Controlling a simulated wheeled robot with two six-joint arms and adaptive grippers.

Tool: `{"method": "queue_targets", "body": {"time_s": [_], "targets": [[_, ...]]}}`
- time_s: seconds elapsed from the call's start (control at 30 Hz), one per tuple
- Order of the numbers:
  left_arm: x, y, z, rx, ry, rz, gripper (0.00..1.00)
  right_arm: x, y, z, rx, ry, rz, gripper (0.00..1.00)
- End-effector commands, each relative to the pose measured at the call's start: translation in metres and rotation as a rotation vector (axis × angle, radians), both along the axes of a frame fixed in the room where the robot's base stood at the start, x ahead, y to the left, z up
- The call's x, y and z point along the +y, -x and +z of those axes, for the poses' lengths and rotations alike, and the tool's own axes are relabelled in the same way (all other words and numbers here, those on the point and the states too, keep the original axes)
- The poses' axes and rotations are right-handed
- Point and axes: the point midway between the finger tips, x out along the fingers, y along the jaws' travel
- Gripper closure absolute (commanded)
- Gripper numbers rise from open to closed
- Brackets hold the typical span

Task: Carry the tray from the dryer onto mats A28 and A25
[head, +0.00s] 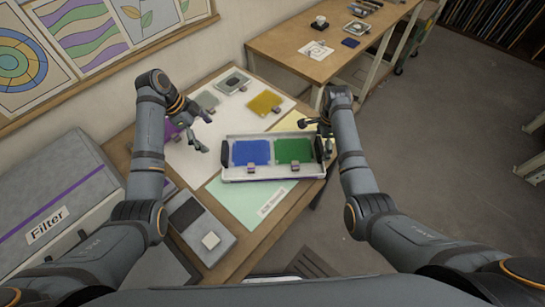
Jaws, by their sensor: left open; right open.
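A white tray (272,174) with black handles at both ends holds a blue panel (251,153) and a green panel (293,151). It lies on the table, partly over a pale green mat (228,196). A pale yellow mat (290,122) lies behind its right end. The mat codes A28 and A25 are not legible. My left gripper (203,131) is open and empty, behind and left of the tray's left handle. My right gripper (311,129) is open at the tray's right end, close to the right handle; I cannot tell whether it touches.
A grey box labelled Filter (50,210) stands at left. A grey device (203,228) with a dark panel sits at the front of the table. Yellow (265,102) and grey (233,81) samples lie behind the tray. A second wooden table (310,62) stands at the back.

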Motion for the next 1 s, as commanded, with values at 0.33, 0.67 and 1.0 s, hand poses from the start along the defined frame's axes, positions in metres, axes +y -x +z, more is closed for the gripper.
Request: {"method": "queue_targets", "body": {"time_s": [0.33, 0.67, 1.0], "targets": [[0.000, 0.000, 0.000, 0.000, 0.000, 0.000, 0.00, 0.000, -0.001, 0.060, -0.003, 0.000, 0.000, 0.00], [0.000, 0.000, 0.000, 0.000, 0.000, 0.000, 0.00, 0.000, 0.000, 0.067, 0.000, 0.000, 0.000, 0.00], [0.000, 0.000, 0.000, 0.000, 0.000, 0.000, 0.00, 0.000, 0.000, 0.067, 0.000, 0.000, 0.000, 0.00]]}}
